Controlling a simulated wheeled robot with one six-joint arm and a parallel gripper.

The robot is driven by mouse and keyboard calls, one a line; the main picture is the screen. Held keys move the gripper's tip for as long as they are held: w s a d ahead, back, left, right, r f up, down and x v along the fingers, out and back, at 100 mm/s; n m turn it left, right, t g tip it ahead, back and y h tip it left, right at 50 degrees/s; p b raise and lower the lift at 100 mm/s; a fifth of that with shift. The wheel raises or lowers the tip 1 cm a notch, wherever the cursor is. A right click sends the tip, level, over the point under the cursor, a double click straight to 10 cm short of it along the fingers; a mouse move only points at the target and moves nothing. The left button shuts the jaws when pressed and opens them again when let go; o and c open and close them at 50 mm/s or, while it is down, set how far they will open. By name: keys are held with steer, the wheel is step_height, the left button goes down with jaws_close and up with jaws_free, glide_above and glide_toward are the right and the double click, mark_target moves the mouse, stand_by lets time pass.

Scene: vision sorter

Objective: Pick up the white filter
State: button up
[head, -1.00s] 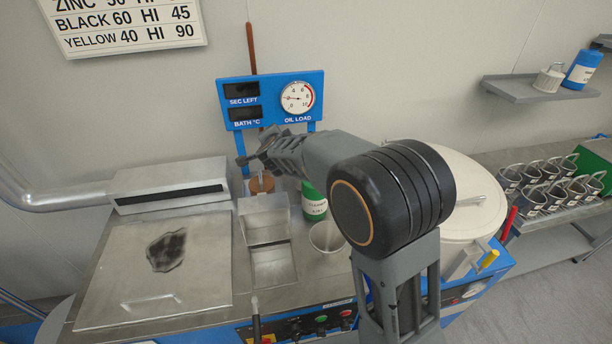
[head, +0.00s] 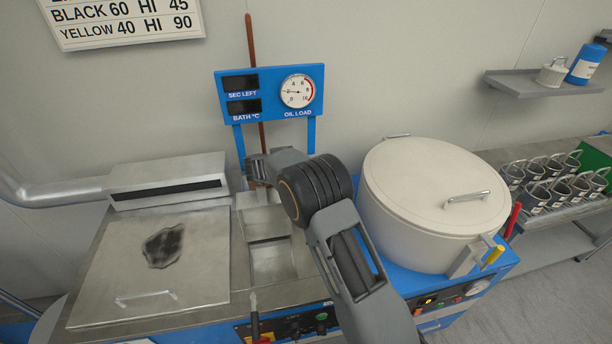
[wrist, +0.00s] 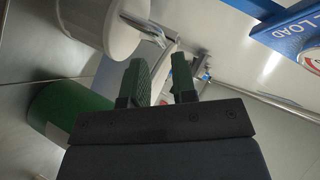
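A small white lidded canister (head: 552,73) stands on the wall shelf at the right in the head view; it may be the white filter, but it is too small to be sure. My gripper (head: 257,170) is far to its left, above the metal bench by the display post. In the wrist view my gripper (wrist: 160,68) has its two green-padded fingers apart, with nothing held between them. No filter can be made out near the fingers. My arm hides part of the bench behind it.
A large white lidded drum (head: 420,205) stands right of my arm, with the blue display panel (head: 268,93) behind. A blue bottle (head: 586,64) is beside the canister. Several metal cups (head: 535,190) stand on the right rack. A green bottle (wrist: 65,112) is close by in the wrist view.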

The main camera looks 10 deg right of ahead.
steer(key=shift+b+x, duration=0.95)
steer(key=shift+x, duration=2.05)
jaws_close()
steer(key=shift+r, duration=0.1)
